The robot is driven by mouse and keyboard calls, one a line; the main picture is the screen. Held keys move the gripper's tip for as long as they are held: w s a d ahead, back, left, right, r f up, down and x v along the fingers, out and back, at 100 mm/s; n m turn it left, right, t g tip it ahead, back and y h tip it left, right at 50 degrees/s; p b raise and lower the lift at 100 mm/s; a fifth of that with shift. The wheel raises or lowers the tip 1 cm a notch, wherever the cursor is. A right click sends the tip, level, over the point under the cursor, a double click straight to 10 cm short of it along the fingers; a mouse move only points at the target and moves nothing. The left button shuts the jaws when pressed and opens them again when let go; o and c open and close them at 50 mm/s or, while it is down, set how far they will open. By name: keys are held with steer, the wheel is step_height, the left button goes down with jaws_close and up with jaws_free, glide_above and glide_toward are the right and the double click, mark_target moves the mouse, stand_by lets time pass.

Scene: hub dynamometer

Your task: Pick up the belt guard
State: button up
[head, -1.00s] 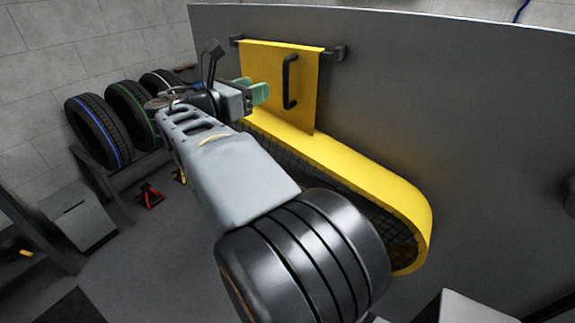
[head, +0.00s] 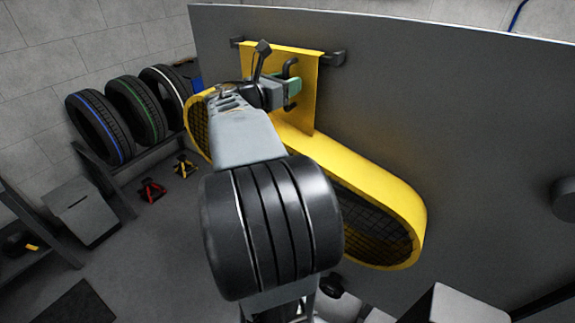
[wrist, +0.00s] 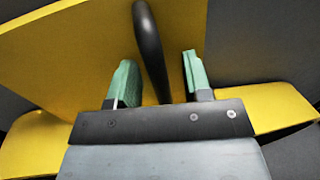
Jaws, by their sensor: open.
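The belt guard (head: 365,176) is a long yellow rounded cover with black mesh, hung by a flat yellow plate (head: 305,105) against a grey panel. A black bar handle (head: 291,68) stands out from the plate, partly hidden by my gripper in the head view. My gripper (head: 294,92) is open at the handle, with green finger pads. In the wrist view the handle (wrist: 150,50) runs down between the two open fingers (wrist: 158,82), nearer the left one. I cannot tell whether either pad touches it.
Black brackets (head: 334,58) hold the plate's top on the grey panel (head: 440,110). Tyres (head: 135,110) stand on a rack at the left. A red stand (head: 151,190) and a yellow stand (head: 185,166) are on the floor, near a grey box (head: 82,210).

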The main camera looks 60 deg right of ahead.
steer(key=shift+c, duration=0.3)
jaws_close()
stand_by(1.1)
steer(key=shift+r, duration=0.15)
